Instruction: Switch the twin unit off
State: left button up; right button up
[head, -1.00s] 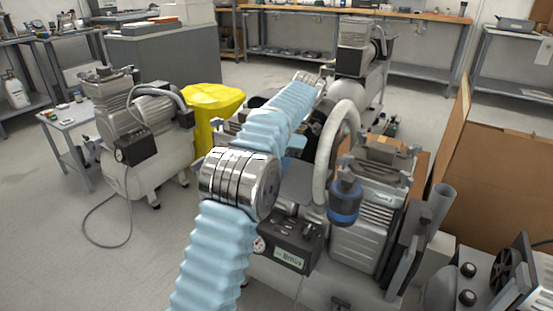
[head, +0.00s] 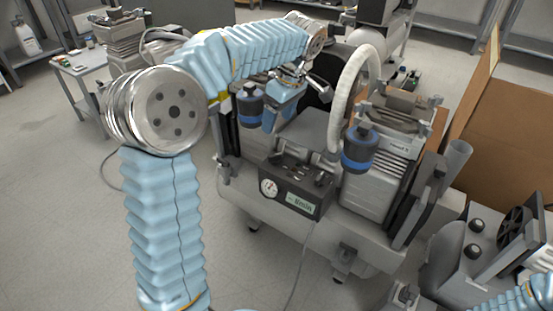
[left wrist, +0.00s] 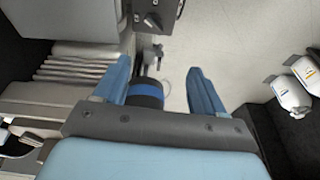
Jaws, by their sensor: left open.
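The twin unit stands in front of me in the head view, with a pale tank (head: 300,225), a finned head (head: 385,150) at its right and blue-banded dark filters (head: 359,150). Its dark control box (head: 293,188) has a round gauge, a label on the front and small controls on top; the switch position is too small to tell. My left arm arches over the unit's left side. My left gripper (head: 275,125) points down above the unit, behind the control box. In the left wrist view its blue fingers (left wrist: 160,85) are open, with a blue-banded filter (left wrist: 146,92) showing between them, contact unclear.
A white curved hose (head: 350,85) rises beside the control box. A cardboard panel (head: 510,140) and a grey machine with black knobs (head: 470,255) stand at the right. Another compressor (head: 115,45) is at the back left. The floor (head: 60,210) at the left is clear.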

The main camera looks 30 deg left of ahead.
aim_at(275, 157)
pick_arm(q)
jog(key=f+m+t+b, duration=0.1)
jog(key=f+m, duration=0.1)
jog(key=f, duration=0.2)
jog(key=f+m+b, duration=0.1)
jog(key=f+m, duration=0.1)
jog(key=f, duration=0.3)
jog(key=a+f+m+t+b, duration=0.1)
jog(key=f+m+b, duration=0.1)
jog(key=f, duration=0.2)
jog(key=shift+w+a+f+m+t+y, duration=0.1)
jog(key=shift+w+f+m+t+y, duration=0.1)
jog(key=shift+w+m+t+y, duration=0.15)
pick_arm(e)
notch_tip(275, 157, down, 5)
jog(key=shift+w+f, duration=0.15)
pick_arm(q)
jog(key=c, duration=1.1)
jog(key=shift+o, duration=0.2)
